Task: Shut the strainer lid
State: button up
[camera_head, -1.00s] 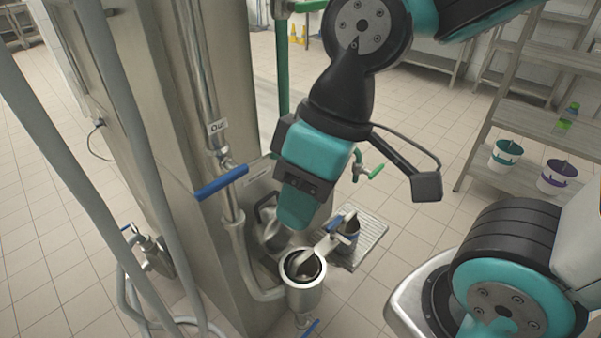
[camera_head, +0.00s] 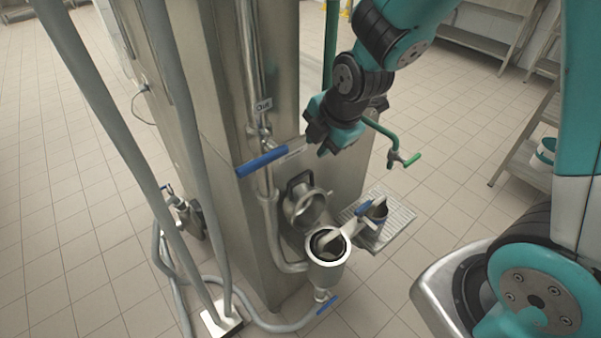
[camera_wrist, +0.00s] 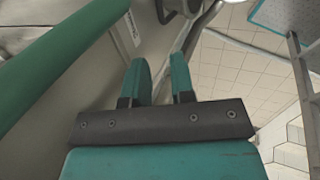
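The strainer (camera_head: 328,258) is a short metal cylinder on the pipe at the foot of the steel column. Its round mouth with a dark ring is uncovered, and something pale shows inside. The strainer lid (camera_head: 309,208), a round metal cap with a dark handle behind it, stands tipped up behind the mouth, against the column. My gripper (camera_head: 316,137) is above the lid and apart from it, in front of the column. In the wrist view my gripper (camera_wrist: 160,82) has its two teal fingers apart with nothing between them. The strainer is not clear in the wrist view.
A blue-handled valve (camera_head: 262,162) juts out left of my gripper. A green pipe with a tap (camera_head: 395,155) is at right. Grey hoses (camera_head: 182,160) run at left.

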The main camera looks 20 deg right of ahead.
aim_at(299, 177)
jog(key=x, duration=1.4)
jog(key=shift+w+a+f, duration=0.1)
jog(key=shift+f, duration=0.1)
jog(key=shift+a, duration=0.1)
grip_shut()
